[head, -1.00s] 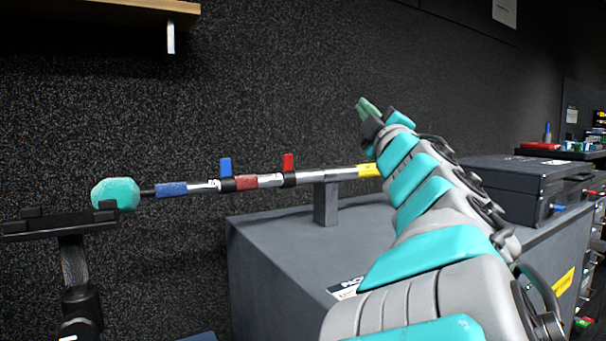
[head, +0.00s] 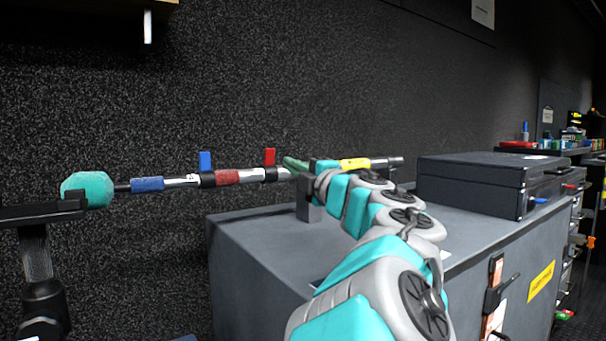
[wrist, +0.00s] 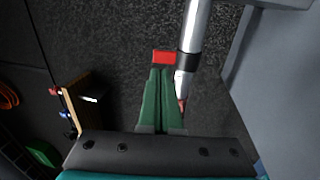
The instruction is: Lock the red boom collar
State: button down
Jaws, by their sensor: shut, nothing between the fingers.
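A silver boom pole (head: 180,181) lies level across a stand, with a blue band, a red band (head: 228,176) and a yellow band along it. The red collar lever (head: 269,155) stands upright from a black collar on the pole, right of the red band. A blue lever (head: 205,160) stands upright further left. My gripper (head: 288,162) is shut and empty, just right of the red lever at the pole's height. In the wrist view its green fingers (wrist: 161,72) point at the red lever (wrist: 163,57), just past the tips and beside the pole. Whether they touch is unclear.
The pole's post stands on a grey cabinet (head: 245,235). A black case (head: 480,182) lies on the cabinet to the right. A teal foam ball (head: 88,190) at the pole's left end rests by a black support. The dark wall is close behind.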

aim_at(271, 152)
jog(key=shift+x, duration=3.3)
jog(key=shift+r, duration=0.15)
jog(key=p, duration=0.2)
jog(key=shift+w+a+r+p, duration=0.15)
jog(key=shift+r+p, duration=0.15)
jog(key=shift+p, duration=0.05)
jog(key=p, duration=0.3)
jog(key=shift+w+a+r+g, duration=0.15)
jog(key=shift+w+r+g, duration=0.05)
jog(key=shift+g, duration=0.2)
jog(key=p, duration=0.2)
jog(key=h+p, duration=0.1)
jog(key=p, duration=0.1)
jog(key=shift+w+a+r+g, duration=0.15)
jog(key=shift+r+g, duration=0.1)
jog(key=shift+g, duration=0.15)
jog(key=shift+p, duration=1.15)
jog(key=shift+f, duration=0.2)
jog(key=shift+f+g, duration=0.2)
jog(key=shift+g, duration=0.1)
